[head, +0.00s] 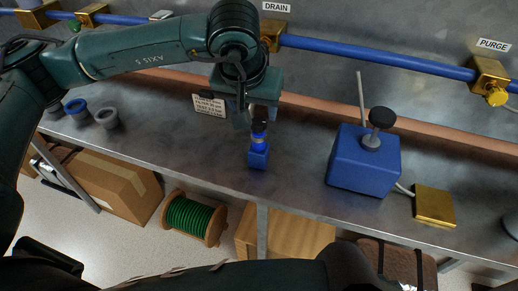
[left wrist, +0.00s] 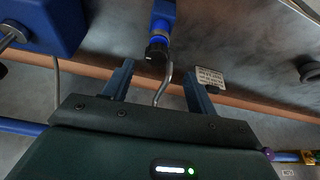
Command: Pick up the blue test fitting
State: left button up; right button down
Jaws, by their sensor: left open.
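The blue test fitting (head: 258,157) stands on the metal shelf near its front edge in the head view, with a black part on top. In the left wrist view the fitting (left wrist: 161,32) shows at the top centre, its black end toward my gripper. My left gripper (head: 257,113) is over and behind the fitting in the head view, pointing down. In the left wrist view my left gripper (left wrist: 158,72) has its fingers wide apart with the fitting beyond the gap, not clasped. A bent metal rod (left wrist: 163,86) shows between the fingers.
A blue box (head: 362,165) with a black knob stands right of the fitting, beside a brass block (head: 434,206). Grey and blue cups (head: 106,116) are at the left. A small printed card (head: 209,105) stands behind. A blue pipe (head: 375,57) runs along the back.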

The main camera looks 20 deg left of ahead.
aim_at(259, 122)
pick_arm(q)
jog(key=shift+d+p+x, duration=0.15)
jog(key=shift+p+x, duration=0.05)
jog(key=shift+x, duration=1.3)
jog(key=shift+d+p+x, duration=0.1)
jog(key=shift+p+x, duration=0.1)
jog(key=shift+x, duration=1.25)
jog(key=shift+s, duration=0.1)
jog(key=shift+c, duration=0.5)
grip_shut()
